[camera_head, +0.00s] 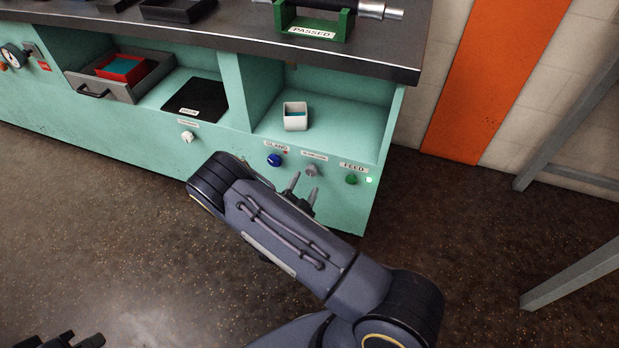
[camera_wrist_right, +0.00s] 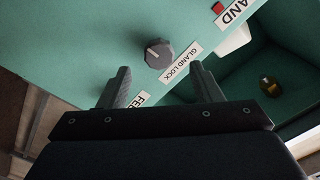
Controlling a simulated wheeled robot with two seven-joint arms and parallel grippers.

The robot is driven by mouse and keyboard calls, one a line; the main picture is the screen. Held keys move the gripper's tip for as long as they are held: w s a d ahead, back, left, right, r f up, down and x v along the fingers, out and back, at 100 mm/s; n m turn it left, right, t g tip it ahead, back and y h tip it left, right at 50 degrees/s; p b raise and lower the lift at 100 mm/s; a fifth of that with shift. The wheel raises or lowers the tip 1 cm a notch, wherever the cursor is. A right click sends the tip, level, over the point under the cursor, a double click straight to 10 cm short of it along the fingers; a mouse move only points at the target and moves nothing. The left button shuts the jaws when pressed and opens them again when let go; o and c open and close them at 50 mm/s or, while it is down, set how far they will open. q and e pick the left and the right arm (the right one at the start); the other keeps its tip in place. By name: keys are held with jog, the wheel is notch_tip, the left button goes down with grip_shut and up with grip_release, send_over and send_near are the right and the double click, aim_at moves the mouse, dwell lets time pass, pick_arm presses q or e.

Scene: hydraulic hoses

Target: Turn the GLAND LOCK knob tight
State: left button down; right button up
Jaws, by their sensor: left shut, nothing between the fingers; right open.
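In the head view the same knob (camera_head: 311,171) sits between the blue and green knobs. My right gripper (camera_head: 304,182) is open just in front of it. In the right wrist view the fingers of this gripper (camera_wrist_right: 160,70) are spread, with the knob ahead of the gap, apart from both. My left gripper (camera_head: 75,341) is shut and empty at the bottom left, partly cut off.
A blue knob (camera_head: 274,160) under the GLAND label and a green FEED knob (camera_head: 351,179) flank it closely. A white cup-like container (camera_head: 295,116) stands in the open shelf above. An open drawer (camera_head: 133,92) juts out left.

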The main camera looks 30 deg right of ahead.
aim_at(311, 173)
jog(key=b+x, duration=0.1)
jog(key=x, duration=0.4)
jog(key=shift+d, duration=0.15)
jog(key=c, duration=1)
